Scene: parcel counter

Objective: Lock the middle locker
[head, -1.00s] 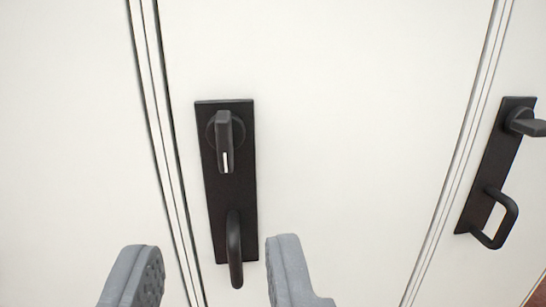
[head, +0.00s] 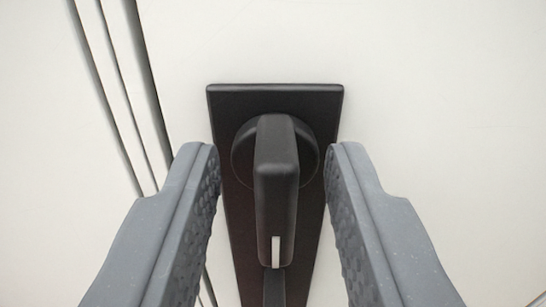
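The middle locker door (head: 430,120) is off-white and looks closed, flush in its frame. A black plate (head: 222,100) on it carries a black turn knob (head: 276,185). The knob points straight down, with a white mark near its lower end. My gripper (head: 272,165) is open, with one grey finger on each side of the knob and a gap on both sides. The pull handle (head: 274,288) below the knob shows only in part, hidden behind the knob.
A vertical seam and frame strips (head: 125,100) run along the left edge of the door. The door face to the right of the plate is bare.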

